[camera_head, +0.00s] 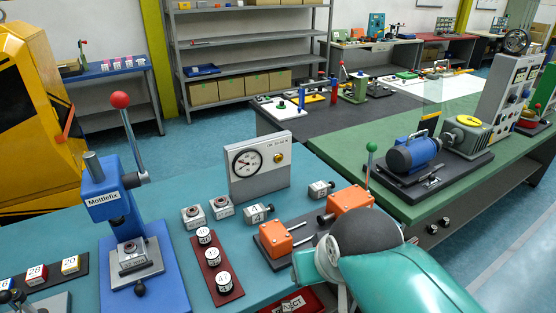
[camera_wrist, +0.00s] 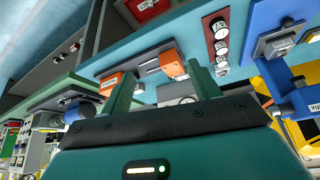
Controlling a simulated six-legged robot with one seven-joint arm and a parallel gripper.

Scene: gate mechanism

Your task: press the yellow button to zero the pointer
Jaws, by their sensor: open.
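A grey gauge box (camera_head: 260,168) stands upright on the teal bench in the head view. Its round white dial with a dark pointer (camera_head: 247,161) is on the left of its face. The small yellow button (camera_head: 279,158) is on the right of the face, with nothing touching it. My gripper (camera_wrist: 165,88) is open and empty in the wrist view, its two green fingers well apart. The wrist view is turned over, and a pale grey shape between the fingers may be the gauge box; the button cannot be made out there. In the head view my arm hides the fingers.
Orange blocks (camera_head: 283,238) on a dark plate lie right of the box's front. A red strip (camera_head: 216,266) with labelled cylinders and a blue press (camera_head: 121,215) with a red-knobbed lever stand left. Small labelled parts (camera_head: 258,213) lie before the box.

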